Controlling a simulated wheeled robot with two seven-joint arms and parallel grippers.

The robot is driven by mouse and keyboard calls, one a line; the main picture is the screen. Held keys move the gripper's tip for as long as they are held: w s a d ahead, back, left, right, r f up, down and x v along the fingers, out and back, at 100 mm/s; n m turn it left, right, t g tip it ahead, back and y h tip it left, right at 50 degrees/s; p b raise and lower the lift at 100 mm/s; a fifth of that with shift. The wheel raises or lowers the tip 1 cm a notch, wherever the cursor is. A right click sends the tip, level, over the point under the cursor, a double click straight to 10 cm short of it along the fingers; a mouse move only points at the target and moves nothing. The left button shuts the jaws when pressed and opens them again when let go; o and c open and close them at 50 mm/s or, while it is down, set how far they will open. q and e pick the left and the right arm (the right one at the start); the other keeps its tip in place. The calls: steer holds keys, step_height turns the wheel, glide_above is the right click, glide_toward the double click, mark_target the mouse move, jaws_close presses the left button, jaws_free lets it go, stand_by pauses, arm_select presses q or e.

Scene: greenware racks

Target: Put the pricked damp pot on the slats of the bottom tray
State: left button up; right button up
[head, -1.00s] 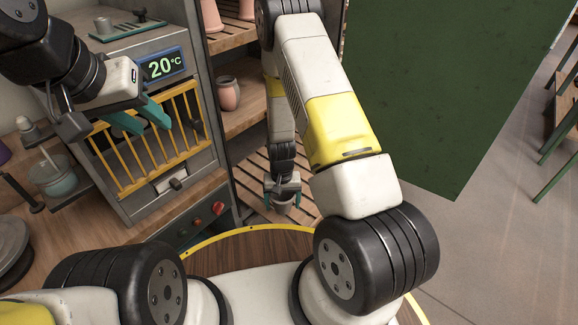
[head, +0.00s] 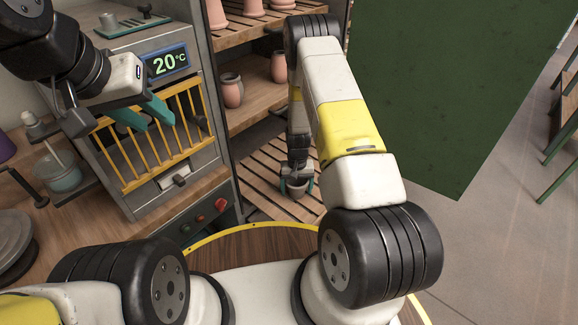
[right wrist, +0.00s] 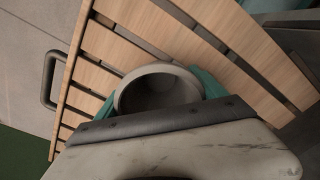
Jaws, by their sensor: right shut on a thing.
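The damp pot (head: 296,188) is small and grey and sits upright between the teal fingers of my right gripper (head: 297,184), which is shut on it. In the right wrist view its round mouth and dark inside (right wrist: 160,92) show between the fingers. The bottom tray (head: 262,178) has pale wooden slats, which also show under the pot in the right wrist view (right wrist: 150,25). I cannot tell whether the pot's base touches the slats; its prick marks are not visible. My left gripper (head: 155,118) is open and empty in front of the yellow-barred cabinet.
A shelf (head: 255,108) above the tray bears reddish pots (head: 232,90), (head: 279,67). The grey cabinet (head: 200,165) with a 20 °C display stands left of the tray. A dark green panel (head: 440,90) stands to the right. Bare slats surround the pot.

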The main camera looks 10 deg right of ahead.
steer(key=shift+f, duration=0.1)
steer(key=o, duration=1.6)
step_height(320, 180, up, 12)
steer(key=shift+r, duration=0.1)
steer(key=s+a+r+t+y, duration=0.1)
steer(key=s+r, duration=0.2)
steer(key=r, duration=1)
steer(key=s+a+r+t+y, duration=0.1)
steer(key=s+r+t, duration=0.15)
steer(key=r, duration=1.05)
steer(key=s+r+t, duration=0.1)
steer(key=s+r, duration=0.3)
steer(key=s, duration=0.2)
steer(key=s+r+n, duration=0.1)
steer(key=s+r, duration=0.4)
steer(key=s, duration=0.1)
steer(key=s+r+n+t, duration=0.1)
steer(key=s+r, duration=0.3)
steer(key=s, duration=0.3)
steer(key=shift+a+r+t, duration=0.1)
steer(key=shift+r+t, duration=0.25)
